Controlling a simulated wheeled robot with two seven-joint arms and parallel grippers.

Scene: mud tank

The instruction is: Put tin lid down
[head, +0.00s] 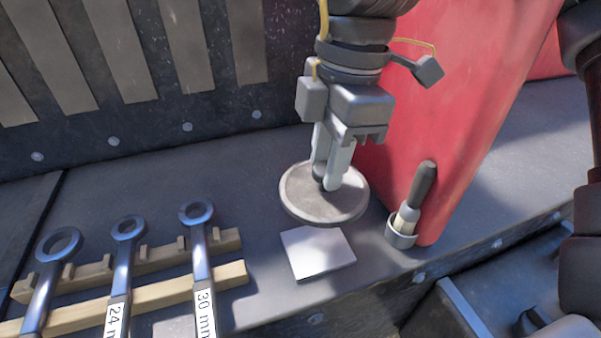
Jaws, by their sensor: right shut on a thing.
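The tin lid (305,205) is a round grey disc with a dark knob in its middle. It is at the centre right of the head view, over the grey ledge, just behind a pale square pad. My right gripper (327,183) points down from above, its fingers shut on the lid's knob. The lid looks about level. I cannot tell whether it touches the ledge. My left gripper is not in view.
A white square block or pad (318,252) lies in front of the lid. A dark-handled brush (420,188) stands in a small cup by a red panel (450,90). Ring-ended wrenches (198,215) rest on a wooden rack (235,272) at left. The ledge's front edge drops off.

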